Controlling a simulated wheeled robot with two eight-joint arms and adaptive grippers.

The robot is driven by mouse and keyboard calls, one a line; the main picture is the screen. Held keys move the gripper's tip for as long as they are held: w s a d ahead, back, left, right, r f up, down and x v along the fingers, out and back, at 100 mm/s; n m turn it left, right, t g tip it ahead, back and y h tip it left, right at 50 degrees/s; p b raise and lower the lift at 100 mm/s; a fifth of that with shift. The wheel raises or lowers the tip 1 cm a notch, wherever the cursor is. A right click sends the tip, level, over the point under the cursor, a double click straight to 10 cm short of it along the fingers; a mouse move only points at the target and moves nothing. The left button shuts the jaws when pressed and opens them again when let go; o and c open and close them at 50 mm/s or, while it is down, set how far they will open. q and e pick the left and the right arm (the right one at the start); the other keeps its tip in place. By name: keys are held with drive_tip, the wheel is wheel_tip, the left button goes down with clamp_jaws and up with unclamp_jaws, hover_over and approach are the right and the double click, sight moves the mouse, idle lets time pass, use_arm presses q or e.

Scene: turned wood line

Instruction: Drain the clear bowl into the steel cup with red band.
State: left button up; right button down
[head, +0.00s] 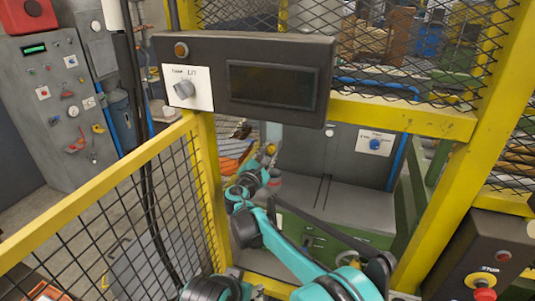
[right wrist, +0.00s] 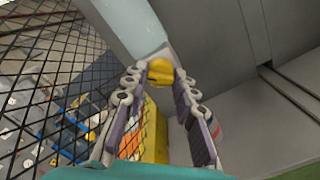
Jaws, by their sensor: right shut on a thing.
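My right gripper (head: 264,160) is out beyond the yellow fence, in front of the grey machine bay. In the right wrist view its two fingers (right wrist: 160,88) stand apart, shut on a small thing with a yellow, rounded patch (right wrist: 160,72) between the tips. I take this for the clear bowl; its clear walls are hard to make out. My left gripper is not in view.
Yellow fence rails (head: 95,190) with black mesh stand close to my right arm. A dark control box (head: 250,78) hangs above the opening. A yellow post and a red-button box (head: 488,262) are at right. The grey bay floor (head: 325,195) looks largely clear.

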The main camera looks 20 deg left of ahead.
drive_tip(key=shift+w+r, duration=0.1)
drive_tip(key=shift+r, duration=0.05)
drive_tip(key=c, duration=1.2)
unclamp_jaws()
wheel_tip(320, 180, up, 10)
